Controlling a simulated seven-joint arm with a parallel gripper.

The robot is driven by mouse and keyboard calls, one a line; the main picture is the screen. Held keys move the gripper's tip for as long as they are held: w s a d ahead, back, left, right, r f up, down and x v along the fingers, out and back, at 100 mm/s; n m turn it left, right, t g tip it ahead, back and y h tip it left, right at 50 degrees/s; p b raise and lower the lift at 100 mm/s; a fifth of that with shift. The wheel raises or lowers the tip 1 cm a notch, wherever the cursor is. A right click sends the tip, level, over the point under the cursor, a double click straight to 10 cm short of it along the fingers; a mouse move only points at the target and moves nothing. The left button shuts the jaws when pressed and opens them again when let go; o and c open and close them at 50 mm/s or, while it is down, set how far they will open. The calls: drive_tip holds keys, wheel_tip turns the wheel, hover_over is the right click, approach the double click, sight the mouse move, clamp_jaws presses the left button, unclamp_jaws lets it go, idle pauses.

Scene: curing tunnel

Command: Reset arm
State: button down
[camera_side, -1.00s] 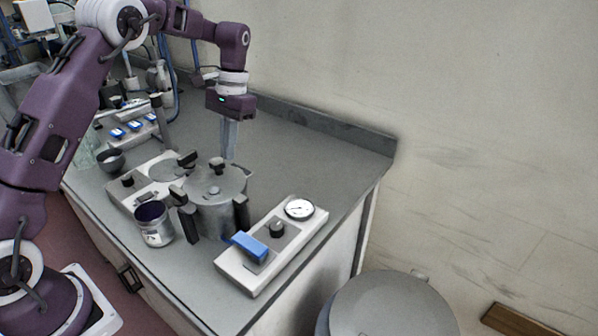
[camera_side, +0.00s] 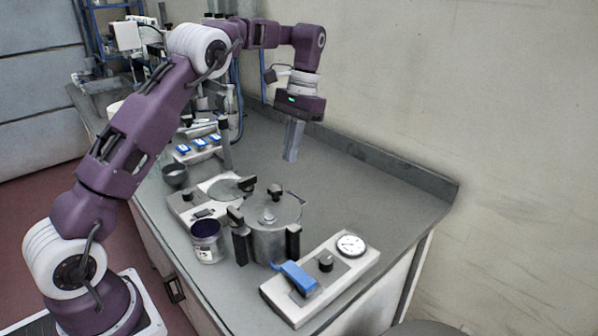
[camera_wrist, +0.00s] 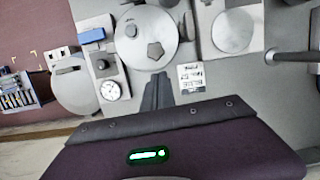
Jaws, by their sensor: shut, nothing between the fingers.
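My gripper (camera_side: 293,141) hangs from the purple arm, pointing down, above the grey bench top behind the metal pot. Its fingers are together with nothing between them. The fingers also show in the wrist view (camera_wrist: 157,92), at the bottom edge of the pot's picture. The lidded metal pot (camera_side: 272,234), with dark clamps and a knob, stands on the bench and is apart from the gripper. The pot's round lid shows in the wrist view (camera_wrist: 132,58) beyond the fingers.
A white control box (camera_side: 352,268) with a dial and blue lever stands right of the pot. A jar with dark contents (camera_side: 208,246) and a dark bowl (camera_side: 175,176) stand left. A rack with blue pieces (camera_side: 197,147) is farther back. The bench's back right is clear.

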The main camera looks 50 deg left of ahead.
drive_tip(key=s+d+r+t, duration=0.2)
drive_tip(key=s+d+r, duration=0.2)
drive_tip(key=s+r, duration=0.25)
drive_tip(key=s+d+r+t, duration=0.35)
drive_tip(key=s+r, duration=0.25)
drive_tip(key=s, duration=0.2)
drive_tip(key=s+d+f+t, duration=0.1)
drive_tip(key=s+d+f, duration=0.1)
drive_tip(key=s, duration=0.6)
drive_tip(key=s+d+f+t, duration=0.2)
drive_tip(key=s+f, duration=0.1)
drive_tip(key=s, duration=0.5)
drive_tip(key=shift+d+f, duration=0.2)
drive_tip(key=shift+f, duration=0.05)
